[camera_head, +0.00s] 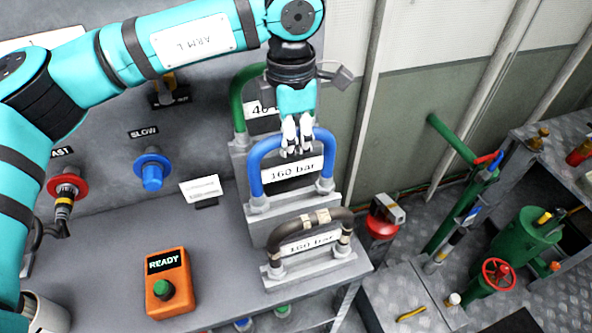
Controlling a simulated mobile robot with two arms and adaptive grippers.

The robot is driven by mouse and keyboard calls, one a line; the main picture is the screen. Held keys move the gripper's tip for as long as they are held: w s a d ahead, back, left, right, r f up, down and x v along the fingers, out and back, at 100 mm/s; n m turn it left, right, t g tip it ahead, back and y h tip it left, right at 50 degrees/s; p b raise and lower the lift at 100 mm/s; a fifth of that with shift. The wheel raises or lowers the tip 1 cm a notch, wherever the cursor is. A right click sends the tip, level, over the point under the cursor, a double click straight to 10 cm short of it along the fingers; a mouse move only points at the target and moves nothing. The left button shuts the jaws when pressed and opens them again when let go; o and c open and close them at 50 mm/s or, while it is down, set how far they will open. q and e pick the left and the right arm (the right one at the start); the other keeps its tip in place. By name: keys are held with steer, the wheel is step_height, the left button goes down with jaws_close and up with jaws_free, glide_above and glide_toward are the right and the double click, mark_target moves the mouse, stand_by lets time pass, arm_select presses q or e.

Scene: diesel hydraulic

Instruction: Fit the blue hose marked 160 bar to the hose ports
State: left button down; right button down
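The blue hose (259,152) is an upright arch, with both ends in the grey stand behind a "160 bar" label. My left gripper (296,153) points down at the top of this arch. Its fingers are close together and overlap the hose in the picture; I cannot tell whether they grip it. On the grey wall panel, a blue port (152,172) sits under the "SLOW" label. A red port (68,187) sits under a partly hidden "FAST" label, with a dark and yellow fitting below it. My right gripper is out of view.
A green hose (238,97) stands behind the blue one, and a dark, taped hose (283,238) labelled "160 bar" stands in front. An orange READY box (168,281) with a green button sits on the bench. The bench between box and panel is mostly clear.

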arm_select(q)
steer(key=shift+r, duration=0.2)
steer(key=shift+r+p, duration=0.55)
steer(key=shift+r, duration=0.55)
steer(key=shift+r, duration=0.1)
steer(key=shift+r+p, duration=0.65)
steer(key=shift+r, duration=0.6)
steer(key=shift+r+p, duration=0.65)
steer(key=shift+r, duration=0.45)
